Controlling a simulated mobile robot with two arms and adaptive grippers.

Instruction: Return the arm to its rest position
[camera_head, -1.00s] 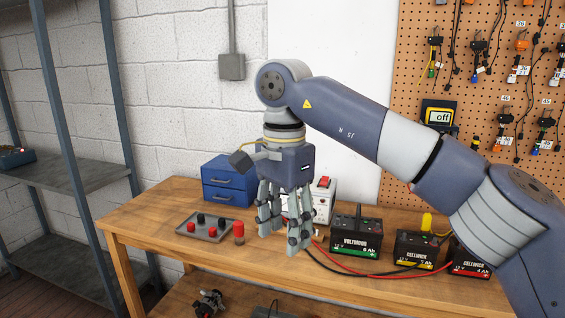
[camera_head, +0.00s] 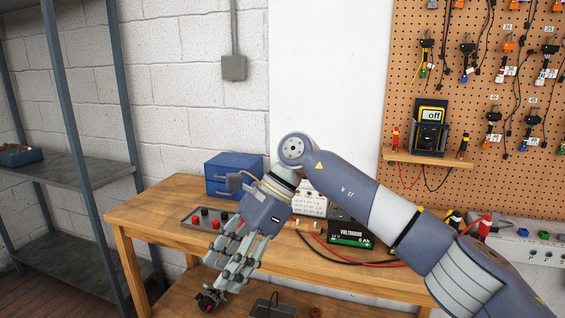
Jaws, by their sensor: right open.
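My right arm comes in from the right, bent at the elbow. My right gripper (camera_head: 228,268) hangs tilted down to the left at the bench's front edge, with its fingers spread and nothing between them. Its fingers overlap the lower shelf in the picture, and a small dark part with red (camera_head: 208,301) shows just below the fingertips. I cannot tell whether they touch. My left gripper is not in view.
The wooden workbench (camera_head: 150,212) carries a blue drawer box (camera_head: 232,172), a grey tray (camera_head: 188,218) with red and black pieces, a white box (camera_head: 309,204) and a Voltmoor battery (camera_head: 350,235). A metal shelf (camera_head: 72,172) stands left. A pegboard (camera_head: 480,110) hangs right.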

